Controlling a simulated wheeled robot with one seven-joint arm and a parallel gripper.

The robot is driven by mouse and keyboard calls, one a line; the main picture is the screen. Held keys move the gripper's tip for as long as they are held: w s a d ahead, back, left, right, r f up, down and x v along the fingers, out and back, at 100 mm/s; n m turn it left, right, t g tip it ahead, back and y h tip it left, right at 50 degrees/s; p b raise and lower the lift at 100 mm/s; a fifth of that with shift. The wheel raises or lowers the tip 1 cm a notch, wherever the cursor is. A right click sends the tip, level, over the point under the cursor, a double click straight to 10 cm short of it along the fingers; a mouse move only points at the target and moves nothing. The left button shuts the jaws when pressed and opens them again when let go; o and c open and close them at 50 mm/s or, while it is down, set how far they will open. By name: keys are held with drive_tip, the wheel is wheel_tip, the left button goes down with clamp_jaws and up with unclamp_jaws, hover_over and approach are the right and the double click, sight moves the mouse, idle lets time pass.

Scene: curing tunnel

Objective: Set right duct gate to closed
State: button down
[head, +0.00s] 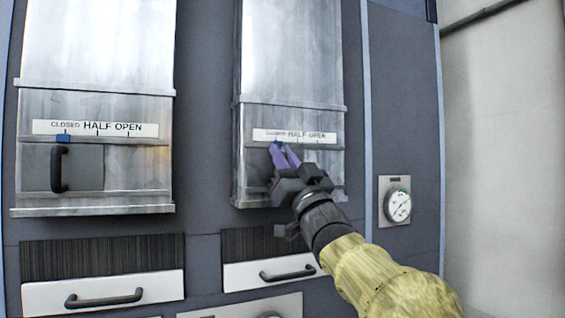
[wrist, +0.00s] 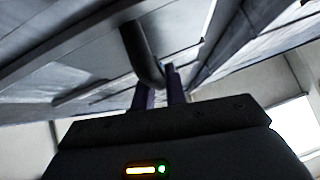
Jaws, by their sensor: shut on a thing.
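The right duct gate (head: 258,165) is a metal slide plate under a label strip (head: 294,135) reading CLOSED and HALF OPEN. A small blue marker (head: 277,143) seems to show just below the word CLOSED, close to my fingertips. My gripper (head: 284,156) has purple fingers and reaches the gate from the lower right. In the wrist view, the fingers (wrist: 160,88) are at the lower end of the black gate handle (wrist: 142,52) and shut on it. In the head view my gripper hides this handle.
The left duct gate (head: 120,165) has its own black handle (head: 58,168), with its blue marker (head: 63,138) under CLOSED. Below are white drawers with dark handles (head: 104,298). A round pressure gauge (head: 397,205) sits to the right of my gripper.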

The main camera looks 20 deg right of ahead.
drive_tip(key=shift+a, duration=0.15)
drive_tip(key=c, duration=1.7)
unclamp_jaws()
drive_tip(key=shift+a, duration=0.15)
